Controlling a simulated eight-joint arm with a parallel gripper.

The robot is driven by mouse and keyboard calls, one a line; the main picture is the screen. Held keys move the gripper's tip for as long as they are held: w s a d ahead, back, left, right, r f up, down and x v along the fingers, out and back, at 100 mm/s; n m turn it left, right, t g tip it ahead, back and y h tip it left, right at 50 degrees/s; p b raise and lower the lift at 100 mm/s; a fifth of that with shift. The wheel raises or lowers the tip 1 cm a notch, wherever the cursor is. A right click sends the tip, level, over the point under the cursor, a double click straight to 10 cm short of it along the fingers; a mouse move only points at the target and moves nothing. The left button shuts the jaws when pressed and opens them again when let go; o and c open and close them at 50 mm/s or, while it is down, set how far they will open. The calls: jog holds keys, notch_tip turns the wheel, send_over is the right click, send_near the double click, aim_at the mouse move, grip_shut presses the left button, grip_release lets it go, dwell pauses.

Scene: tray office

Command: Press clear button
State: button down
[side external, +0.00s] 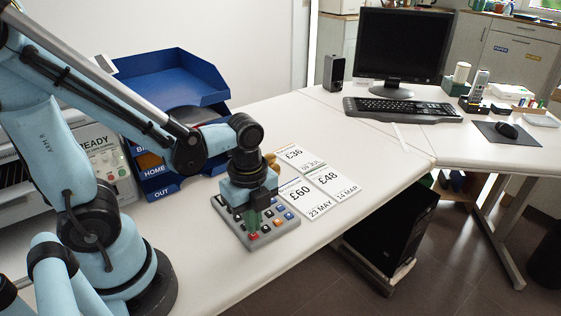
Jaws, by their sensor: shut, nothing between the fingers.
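A grey calculator-like keypad (270,234) with several coloured buttons lies on the white desk, below my gripper. My gripper (253,228) points down over the left part of the keypad, its fingertips shut and empty. The tips are close to the keys; I cannot tell whether they touch one. A red button (254,237) shows right by the fingertips. Part of the keypad is hidden behind the gripper, and the key labels are too small to read, so I cannot tell which one is the clear button.
Price cards (306,197) lie just right of the keypad. Blue stacked trays (170,80) and a panel reading READY (101,158) stand behind and left. A monitor (403,45), keyboard (402,108) and speaker (334,72) stand farther back. The desk's front strip is clear.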

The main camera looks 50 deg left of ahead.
jog(key=shift+f, duration=0.6)
jog(key=shift+f, duration=0.85)
jog(key=shift+r, duration=0.1)
notch_tip(320, 180, up, 9)
jog(key=shift+w+f, duration=0.2)
dwell(0.6)
